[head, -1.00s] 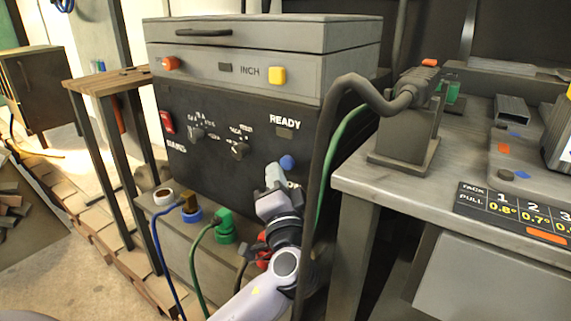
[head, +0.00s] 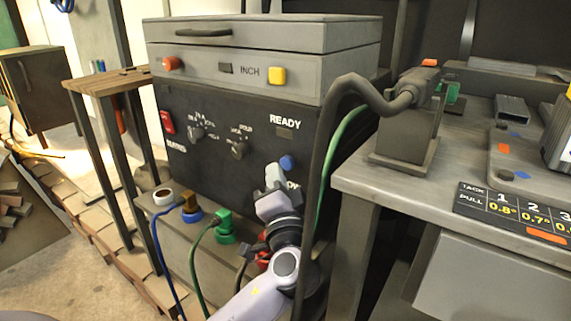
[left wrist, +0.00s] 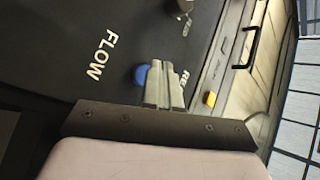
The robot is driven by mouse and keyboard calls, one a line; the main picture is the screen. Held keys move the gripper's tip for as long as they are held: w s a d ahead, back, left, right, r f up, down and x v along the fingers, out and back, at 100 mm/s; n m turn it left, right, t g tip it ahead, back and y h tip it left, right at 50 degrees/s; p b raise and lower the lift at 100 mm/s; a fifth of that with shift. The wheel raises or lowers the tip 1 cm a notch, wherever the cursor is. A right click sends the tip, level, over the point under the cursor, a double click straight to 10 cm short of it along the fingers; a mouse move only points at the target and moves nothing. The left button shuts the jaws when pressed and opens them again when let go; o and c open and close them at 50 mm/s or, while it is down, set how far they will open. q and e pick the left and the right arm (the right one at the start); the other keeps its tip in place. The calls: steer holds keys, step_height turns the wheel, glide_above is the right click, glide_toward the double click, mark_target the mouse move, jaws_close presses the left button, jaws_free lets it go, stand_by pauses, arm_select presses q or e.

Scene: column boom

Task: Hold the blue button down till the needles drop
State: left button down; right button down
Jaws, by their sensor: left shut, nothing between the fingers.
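The blue button (head: 287,162) is on the lower right of the machine's black front panel, below the READY label. My left gripper (head: 273,172) is shut and empty, its fingertips just left of and below the button in the head view. In the left wrist view the blue button (left wrist: 141,76) shows beside the shut fingers (left wrist: 164,84), which partly cover it. I cannot tell whether the fingertips touch it. No needles can be made out. My right gripper is not in view.
A thick dark hose (head: 322,170) hangs just right of the blue button. A grey workbench (head: 440,165) stands at right.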

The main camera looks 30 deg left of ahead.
arm_select(q)
steer(key=shift+w, duration=0.1)
stand_by(0.4)
steer(key=shift+w, duration=0.35)
steer(key=shift+w+d+b, duration=0.1)
steer(key=shift+w+b, duration=0.3)
steer(key=shift+w, duration=0.1)
stand_by(0.6)
steer(key=shift+s, duration=0.2)
stand_by(2.8)
steer(key=shift+s, duration=0.75)
steer(key=shift+s+a, duration=0.15)
steer(key=shift+s, duration=1.1)
steer(key=shift+s+a, duration=0.15)
steer(key=shift+s, duration=1.1)
